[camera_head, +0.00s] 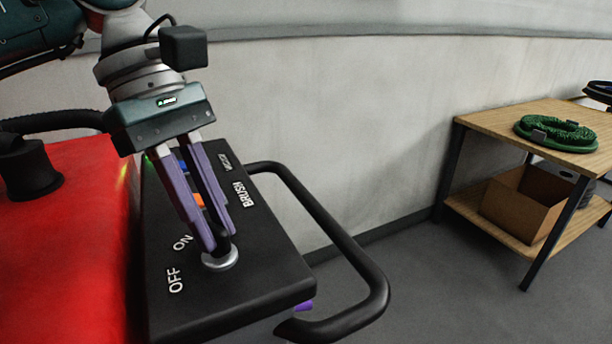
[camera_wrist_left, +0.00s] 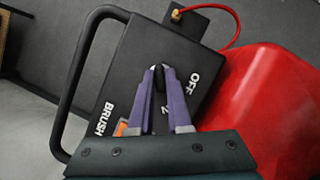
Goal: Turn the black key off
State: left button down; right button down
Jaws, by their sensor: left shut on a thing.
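The black key (camera_head: 224,244) stands in a round silver key switch (camera_head: 220,260) on the black control panel (camera_head: 262,268), beside the white ON and OFF labels. My left gripper (camera_head: 217,240) reaches down from above with its purple fingers closed around the key. In the left wrist view, the left gripper (camera_wrist_left: 160,72) has its fingertips on both sides of the dark key (camera_wrist_left: 159,78), near the OFF label. The fingers hide much of the key, so its exact angle is hard to tell. My right gripper is not in view.
A black handle bar (camera_head: 345,245) curves out from the panel's right side. The red scrubber body (camera_head: 70,250) lies left of the panel. A wooden shelf table (camera_head: 490,118) with a green brush ring (camera_head: 556,133) and a cardboard box (camera_head: 520,208) stands at right. Floor between is clear.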

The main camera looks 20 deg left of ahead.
pick_arm(q)
jog(key=n+t+b, duration=0.1)
jog(key=n, duration=0.1)
jog(key=shift+s+f+n, duration=0.1)
jog(key=shift+n, duration=0.2)
jog(key=n+t+b, duration=0.1)
jog(key=n+b, duration=0.1)
jog(key=n, duration=0.1)
jog(key=shift+s, duration=0.1)
jog(key=n+t+b, duration=0.1)
jog(key=n, duration=0.1)
jog(key=n+y+b, duration=0.1)
jog(key=n, duration=0.1)
jog(key=shift+d+t, duration=0.1)
jog(key=shift+t, duration=0.3)
jog(key=shift+s+n+b, duration=0.1)
jog(key=shift+n+b, duration=0.5)
jog(key=shift+n, duration=0.4)
jog(key=shift+t, duration=0.3)
jog(key=c, duration=0.9)
grip_release()
jog(key=shift+y, duration=0.3)
jog(key=shift+o, duration=0.2)
